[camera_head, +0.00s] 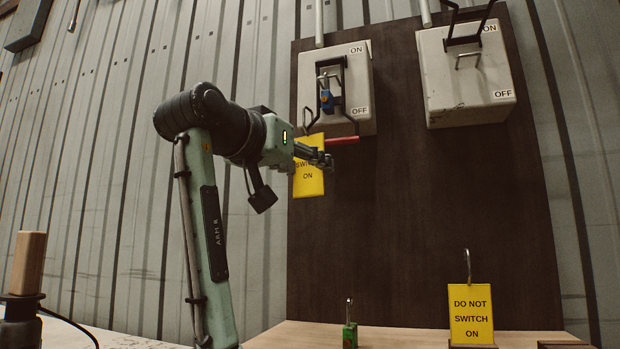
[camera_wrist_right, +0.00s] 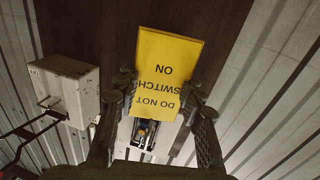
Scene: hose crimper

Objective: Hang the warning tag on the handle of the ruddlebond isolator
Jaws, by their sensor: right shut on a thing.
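A yellow warning tag (camera_head: 310,180) hangs upright below the left isolator (camera_head: 360,70), with a dark hook at its top. My right gripper (camera_head: 322,160) is shut on this tag; in the right wrist view the tag (camera_wrist_right: 168,65) sits upside down between the fingers. The left isolator's handle, with a red grip (camera_head: 343,140), is down on the OFF side, and a blue padlock (camera_head: 326,99) hangs at its front. The hook is close to the handle; I cannot tell whether it is around it. No readable label shows which isolator is ruddlebond. My left gripper is out of view.
A second isolator (camera_head: 465,85) is at the right, its handle up at ON. On the bench (camera_head: 400,338) stand a green padlock (camera_head: 350,335) and another yellow tag (camera_head: 470,310) in a holder. The dark board (camera_head: 430,210) between is bare.

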